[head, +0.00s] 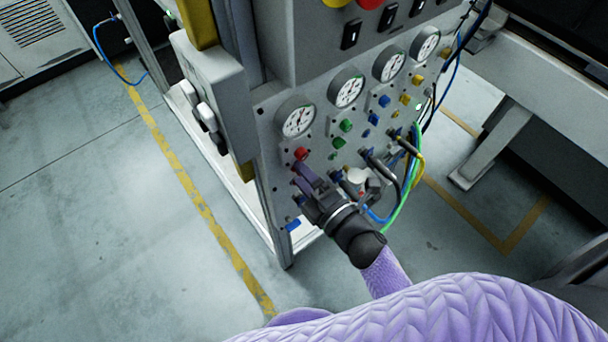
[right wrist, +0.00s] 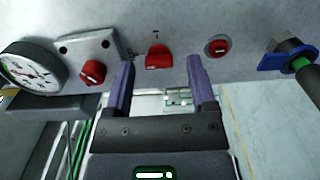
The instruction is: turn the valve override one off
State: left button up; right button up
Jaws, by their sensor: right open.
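In the right wrist view, a red switch knob (right wrist: 158,57) sits on the grey panel face, with a small dark mark above it. I take it as the valve override, though its label is too small to read. My right gripper (right wrist: 161,74) is open, its two purple fingers on either side of this knob with gaps visible. I cannot tell how far the fingertips are from the panel. In the head view, my right gripper (head: 303,178) is at the panel's lower left, hiding that knob. My left gripper is not in view.
Another red knob (right wrist: 93,72) on a plate and a gauge (right wrist: 30,70) lie left of the fingers. A round red control (right wrist: 217,46) and a blue-handled fitting (right wrist: 284,58) lie right. In the head view, cables (head: 411,170) hang right of my gripper.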

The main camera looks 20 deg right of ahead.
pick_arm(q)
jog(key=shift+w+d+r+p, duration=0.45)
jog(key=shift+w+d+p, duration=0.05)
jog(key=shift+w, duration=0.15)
pick_arm(e)
jog(key=v, duration=0.9)
jog(key=shift+s+d, duration=0.15)
jog(key=shift+s, duration=0.2)
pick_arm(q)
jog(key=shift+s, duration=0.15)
